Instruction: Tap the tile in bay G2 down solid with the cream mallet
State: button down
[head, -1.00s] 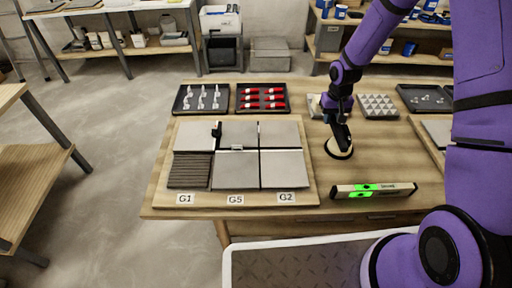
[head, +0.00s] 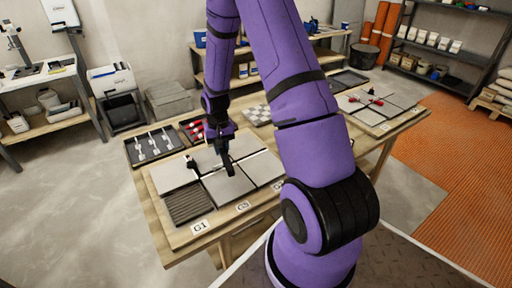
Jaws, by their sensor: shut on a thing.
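The tile of bay G2 (head: 263,168) lies at the front right of the board, right of the gripper. Its label is partly hidden by my arm. Whether that tile sits proud is too small to tell.
Bay G1 (head: 188,204) shows a ribbed dark bed without a tile. Trays of white clips (head: 154,146) and red pieces (head: 193,130) stand behind the board. A second board (head: 380,105) lies at the far right. My arm hides the table's front right.

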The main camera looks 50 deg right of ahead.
jog(key=shift+s+d+f+m+y, duration=0.25)
jog(key=shift+s+d+m, duration=0.75)
jog(key=shift+s+d, duration=0.7)
jog(key=shift+s+d+f+m+y, duration=0.15)
jog(key=shift+s+d+f+m, duration=0.2)
jog(key=shift+s+d+m, duration=1.2)
jog(key=shift+s+d+f+m+y, duration=0.35)
jog(key=shift+s+d, duration=0.85)
jog(key=shift+s, duration=1.05)
jog(key=x, duration=0.3)
jog(key=d+x, duration=0.1)
jog(key=x, duration=0.1)
jog(key=shift+w+f, duration=0.15)
jog(key=shift+w, duration=0.05)
jog(key=shift+s+a+v, duration=0.1)
jog(key=shift+a+v, duration=0.05)
jog(key=shift+v, duration=0.7)
jog(key=shift+s+a+v, duration=0.1)
jog(key=shift+a+v, duration=0.05)
jog(key=shift+v, duration=0.75)
jog(key=shift+a+v, duration=0.15)
jog(key=shift+v, duration=0.7)
